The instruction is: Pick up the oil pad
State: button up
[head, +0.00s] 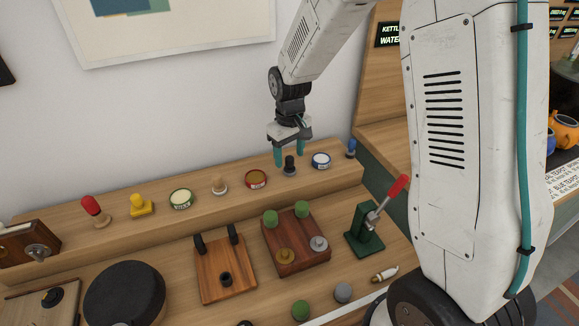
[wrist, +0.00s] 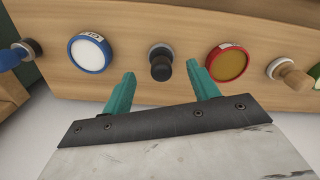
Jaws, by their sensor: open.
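Round pads stand on the raised wooden ledge; their labels are too small to read, so I cannot tell for certain which is the oil pad. One is red-rimmed with an amber face (head: 256,179), also in the wrist view (wrist: 228,63). One is blue-rimmed with a white face (head: 320,160), and one is green-rimmed with a pale face (head: 181,199). My gripper (head: 289,155) is open, pointing down over the black knobbed piece (head: 290,165) between the red and blue pads. In the wrist view this piece (wrist: 160,65) shows between the teal fingertips, with nothing gripped.
A wooden-handled stamp (head: 218,186), a yellow piece (head: 141,206) and a red-handled piece (head: 95,211) share the ledge. A blue-handled piece (head: 351,147) is at its right end. A green lever press (head: 365,228) and wooden blocks (head: 225,270) stand on the lower bench.

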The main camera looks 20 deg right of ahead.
aim_at(290, 157)
notch_tip(290, 157, down, 4)
jog(key=shift+s+r, duration=0.15)
jog(key=c, duration=1.1)
jog(key=shift+r, duration=0.45)
jog(key=r, duration=0.3)
jog(key=shift+s+a, duration=0.25)
jog(key=shift+s, duration=0.1)
jog(key=s+a, duration=0.2)
jog(key=s, duration=0.2)
jog(key=s+a, duration=0.2)
jog(key=s, duration=0.3)
jog(key=s+a+r, duration=0.1)
jog(key=s+a, duration=0.2)
jog(key=s, duration=0.1)
jog(key=shift+s+r, duration=0.1)
jog(key=shift+s, duration=0.2)
